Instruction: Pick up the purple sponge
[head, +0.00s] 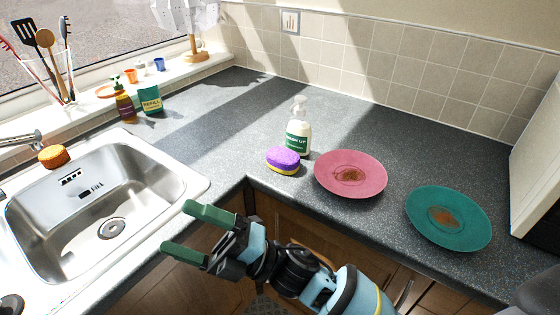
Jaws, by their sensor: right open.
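The purple sponge (284,159) has a yellow lower layer and lies on the dark worktop, just in front of a spray bottle (298,128) and left of a pink plate (350,174). My right gripper (192,231) has green fingertips spread apart with nothing between them. It hangs in front of the counter edge, left of and nearer to me than the sponge, clear of it. My left gripper is not in the head view.
A steel sink (100,205) is at the left, with an orange sponge (53,156) at its back rim. A teal plate (448,218) with a brown stain lies at the right. Bottles and a utensil holder stand along the window side. The worktop behind the purple sponge's left side is clear.

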